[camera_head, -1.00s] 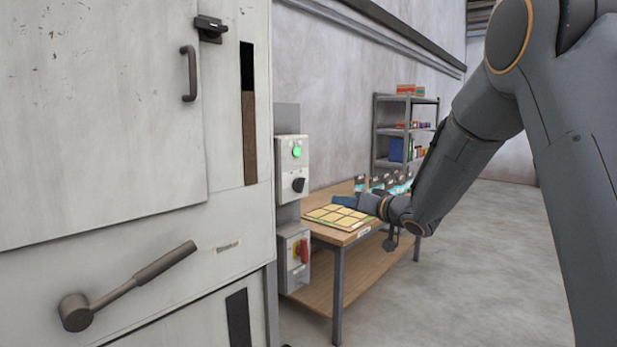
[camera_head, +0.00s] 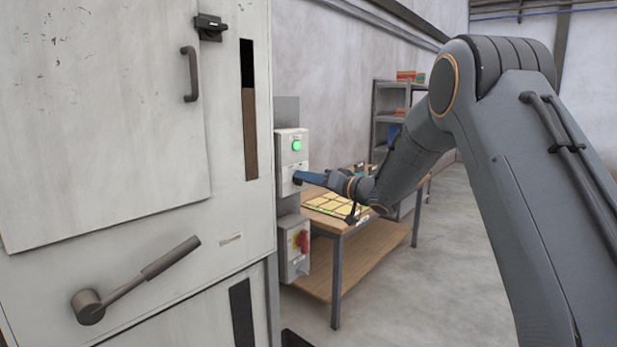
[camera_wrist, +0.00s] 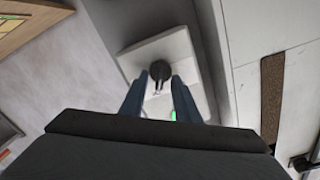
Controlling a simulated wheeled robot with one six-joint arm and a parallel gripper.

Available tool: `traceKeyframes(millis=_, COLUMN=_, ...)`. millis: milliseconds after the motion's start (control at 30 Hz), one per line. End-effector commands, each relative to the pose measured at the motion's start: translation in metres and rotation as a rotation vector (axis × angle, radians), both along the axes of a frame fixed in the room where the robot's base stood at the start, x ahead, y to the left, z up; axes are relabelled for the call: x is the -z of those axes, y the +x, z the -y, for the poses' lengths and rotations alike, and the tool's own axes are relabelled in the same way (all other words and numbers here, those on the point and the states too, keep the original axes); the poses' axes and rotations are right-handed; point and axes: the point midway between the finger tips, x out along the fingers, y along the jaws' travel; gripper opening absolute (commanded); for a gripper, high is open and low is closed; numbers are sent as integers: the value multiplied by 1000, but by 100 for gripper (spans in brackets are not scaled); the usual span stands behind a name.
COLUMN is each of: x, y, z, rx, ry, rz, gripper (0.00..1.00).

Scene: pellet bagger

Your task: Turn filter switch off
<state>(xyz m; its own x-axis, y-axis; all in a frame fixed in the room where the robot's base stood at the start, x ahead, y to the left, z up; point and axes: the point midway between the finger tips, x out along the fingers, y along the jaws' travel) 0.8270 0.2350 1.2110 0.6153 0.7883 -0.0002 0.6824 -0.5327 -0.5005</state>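The filter switch is a black rotary knob (camera_wrist: 160,70) on a light grey box (camera_head: 287,140) with a lit green lamp (camera_head: 297,146) above the knob. The box is on the right side of the large white cabinet. In the head view my gripper (camera_head: 298,178) is at the box front and hides the knob. In the wrist view the blue fingers of my gripper (camera_wrist: 159,80) are apart, with the knob between or just beyond their tips. I cannot tell if they touch it. The lamp is partly hidden there.
A lower box with a red and yellow switch (camera_head: 302,240) is below. The white cabinet (camera_head: 110,110) with a long lever (camera_head: 140,282) stands at left. A wooden table (camera_head: 365,262) with a yellow-squared board (camera_head: 335,206) is close under my arm. Open floor lies at right.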

Motion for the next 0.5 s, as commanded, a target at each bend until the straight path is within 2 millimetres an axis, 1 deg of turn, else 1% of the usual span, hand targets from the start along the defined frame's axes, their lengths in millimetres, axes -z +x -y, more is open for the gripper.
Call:
traceKeyframes(millis=233, x=0, y=1, z=-1, rx=0, ry=0, rz=0, gripper=29)
traceKeyframes(millis=367, x=0, y=0, z=-1, rx=0, ry=0, rz=0, gripper=7)
traceKeyframes(millis=400, x=0, y=0, z=-1, rx=0, ry=0, rz=0, gripper=0)
traceKeyframes(millis=500, x=0, y=0, z=-1, rx=0, ry=0, rz=0, gripper=0)
